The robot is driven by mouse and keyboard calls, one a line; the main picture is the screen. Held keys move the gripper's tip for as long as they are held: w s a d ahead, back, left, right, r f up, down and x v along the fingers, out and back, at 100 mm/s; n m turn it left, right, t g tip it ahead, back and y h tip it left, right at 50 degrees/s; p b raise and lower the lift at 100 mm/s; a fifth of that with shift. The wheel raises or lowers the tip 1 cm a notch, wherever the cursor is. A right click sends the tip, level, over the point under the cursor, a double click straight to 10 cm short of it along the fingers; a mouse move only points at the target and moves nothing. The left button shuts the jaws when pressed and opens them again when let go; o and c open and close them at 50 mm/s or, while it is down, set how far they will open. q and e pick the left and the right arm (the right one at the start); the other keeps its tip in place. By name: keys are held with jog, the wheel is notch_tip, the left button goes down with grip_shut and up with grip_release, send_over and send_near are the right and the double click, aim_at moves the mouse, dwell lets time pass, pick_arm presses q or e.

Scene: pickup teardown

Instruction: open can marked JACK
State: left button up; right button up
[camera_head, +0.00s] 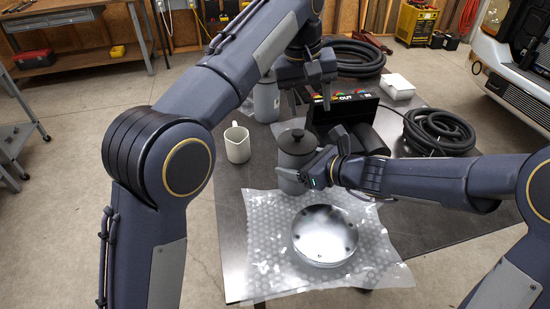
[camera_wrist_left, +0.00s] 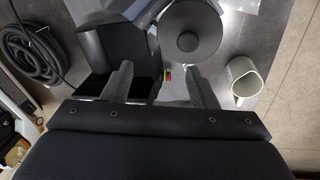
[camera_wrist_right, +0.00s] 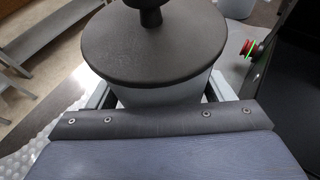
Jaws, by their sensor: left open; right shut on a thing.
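A grey can with a dark knobbed lid (camera_head: 296,148) stands upright on the table; the lid is on. It also shows in the left wrist view (camera_wrist_left: 190,35) and fills the upper right wrist view (camera_wrist_right: 155,45). My right gripper (camera_head: 305,178) is shut around its body, below the lid. Another grey can (camera_head: 266,102) stands farther back, partly behind my left arm. My left gripper (camera_head: 308,90) is open and empty, fingers down, above the back of the table, apart from the lidded can. No JACK marking is readable on either can.
A black box (camera_head: 345,108) with "OUT" lettering stands behind the held can. A white mug (camera_head: 237,144) is at left. A round metal part (camera_head: 325,235) lies on bubble wrap (camera_head: 262,225) in front. Coiled black hoses (camera_head: 438,132) and a white box (camera_head: 397,87) lie at right.

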aim_at(296, 134)
pick_arm(q)
jog(key=d+m+t+h, duration=0.1)
jog(key=h, duration=0.1)
jog(key=d+m+t+h, duration=0.1)
jog(key=m, duration=0.1)
jog(key=shift+d+f+m+t+h, duration=0.3)
jog(key=shift+d+f+h, duration=0.05)
jog(key=shift+d+h, duration=0.05)
jog(key=shift+c, duration=0.2)
jog(key=s+t+h, duration=0.1)
jog(key=t, duration=0.1)
jog(key=s+a+m+t+h, duration=0.1)
jog(key=s+t, duration=0.1)
jog(key=s+a+m+t+h, duration=0.1)
jog(key=shift+s+f+t, duration=0.2)
jog(key=shift+f+t, duration=0.15)
jog(key=shift+t, duration=0.05)
jog(key=s+a+f+m+t+y, duration=0.1)
jog(key=s+a+f+t, duration=0.35)
jog(key=s+a, duration=0.35)
jog(key=x, duration=1.2)
jog(key=shift+w+a+r, duration=0.2)
jog(key=shift+r, duration=0.15)
